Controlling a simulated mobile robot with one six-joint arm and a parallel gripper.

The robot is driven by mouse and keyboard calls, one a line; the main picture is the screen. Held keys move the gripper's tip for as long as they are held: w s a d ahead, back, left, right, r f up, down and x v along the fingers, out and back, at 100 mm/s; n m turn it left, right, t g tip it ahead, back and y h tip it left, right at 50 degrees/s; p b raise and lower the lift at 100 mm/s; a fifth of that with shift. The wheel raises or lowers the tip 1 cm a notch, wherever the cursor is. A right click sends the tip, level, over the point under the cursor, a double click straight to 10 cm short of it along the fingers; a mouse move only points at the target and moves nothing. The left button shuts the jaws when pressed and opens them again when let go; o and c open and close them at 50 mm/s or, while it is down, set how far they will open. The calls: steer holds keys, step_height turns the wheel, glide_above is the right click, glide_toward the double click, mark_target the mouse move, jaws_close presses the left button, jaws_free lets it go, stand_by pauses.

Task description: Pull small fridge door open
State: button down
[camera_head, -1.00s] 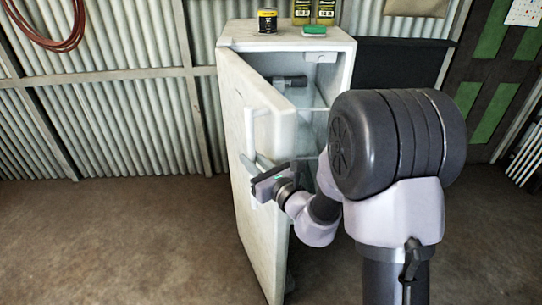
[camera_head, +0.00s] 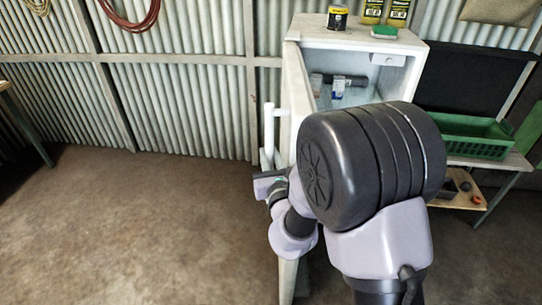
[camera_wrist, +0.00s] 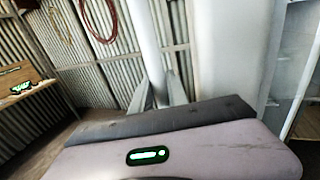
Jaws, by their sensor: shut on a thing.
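The small white fridge (camera_head: 345,38) stands against the corrugated wall with its door (camera_head: 290,105) swung well open toward me, seen nearly edge-on in the head view. A white vertical bar handle (camera_head: 268,132) is on the door's outer face. My gripper (camera_head: 268,160) is at the handle's lower part, left of the door. In the wrist view the gripper fingers (camera_wrist: 157,95) stand on both sides of the handle (camera_wrist: 147,50) and are shut on it. The door face (camera_wrist: 220,60) fills the middle right there. My arm hides the door's lower part and much of the interior.
A black tin (camera_head: 337,18), a green sponge (camera_head: 384,31) and yellow bottles (camera_head: 398,12) stand on the fridge top. A green crate (camera_head: 470,135) sits on a bench at right. A table (camera_head: 20,120) edge shows at far left. The floor at left is clear.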

steer(key=c, duration=1.6)
jaws_free()
steer(key=shift+w+r, duration=0.15)
steer(key=shift+r, duration=0.05)
steer(key=o, duration=0.3)
steer(key=shift+d+f, duration=0.1)
steer(key=shift+f, duration=0.1)
steer(key=b+v, duration=0.1)
steer(key=v, duration=0.4)
steer(key=p+v, duration=0.7)
steer(key=p, duration=0.5)
